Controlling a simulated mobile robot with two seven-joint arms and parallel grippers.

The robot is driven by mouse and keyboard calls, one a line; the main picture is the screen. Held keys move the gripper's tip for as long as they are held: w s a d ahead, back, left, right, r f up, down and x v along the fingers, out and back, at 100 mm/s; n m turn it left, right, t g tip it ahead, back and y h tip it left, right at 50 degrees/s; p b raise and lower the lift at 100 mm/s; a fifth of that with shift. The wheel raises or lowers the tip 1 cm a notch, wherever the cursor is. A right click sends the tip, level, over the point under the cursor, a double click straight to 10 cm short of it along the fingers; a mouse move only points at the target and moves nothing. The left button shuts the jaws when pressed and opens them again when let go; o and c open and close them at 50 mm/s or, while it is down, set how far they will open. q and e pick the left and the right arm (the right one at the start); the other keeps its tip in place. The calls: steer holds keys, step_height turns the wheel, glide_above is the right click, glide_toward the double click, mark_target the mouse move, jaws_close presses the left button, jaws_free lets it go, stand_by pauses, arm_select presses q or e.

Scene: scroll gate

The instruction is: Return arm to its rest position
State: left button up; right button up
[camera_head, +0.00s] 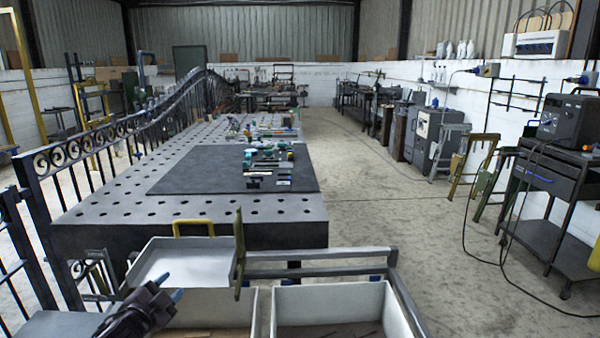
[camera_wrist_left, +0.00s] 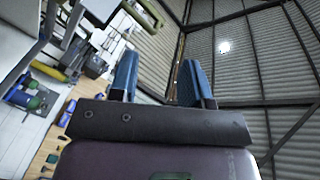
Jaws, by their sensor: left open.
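My left gripper (camera_head: 167,288) is at the lower left of the head view, with dark fingers and blue tips. It is in front of the white tray at the cart's left side. In the left wrist view its two blue fingers (camera_wrist_left: 157,82) stand apart with nothing between them, so it is open and empty. Behind them are the corrugated wall and roof beams. My right gripper is in neither view.
A perforated steel table (camera_head: 100,212) with a dark mat (camera_head: 180,176) and several tools stands ahead. A white tray (camera_head: 190,258) and white bins (camera_head: 335,297) are close in front. A scrolled iron gate (camera_head: 75,150) runs along the left.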

arm_select(q)
steer(key=s+d+f+n+g+y, duration=0.1)
steer(key=s+f+n, duration=0.3)
steer(key=s, duration=0.8)
steer(key=s+d+f+n+g+y, duration=0.1)
steer(key=s+f+n+g, duration=0.2)
steer(key=s+f, duration=0.5)
steer(key=s+d+f+n+g+y, duration=0.1)
steer(key=s+f+n, duration=0.3)
steer(key=s, duration=1.4)
steer(key=shift+s+d+f+n+g+p, duration=0.25)
steer(key=shift+d+f+n+g, duration=0.2)
steer(key=shift+f, duration=0.45)
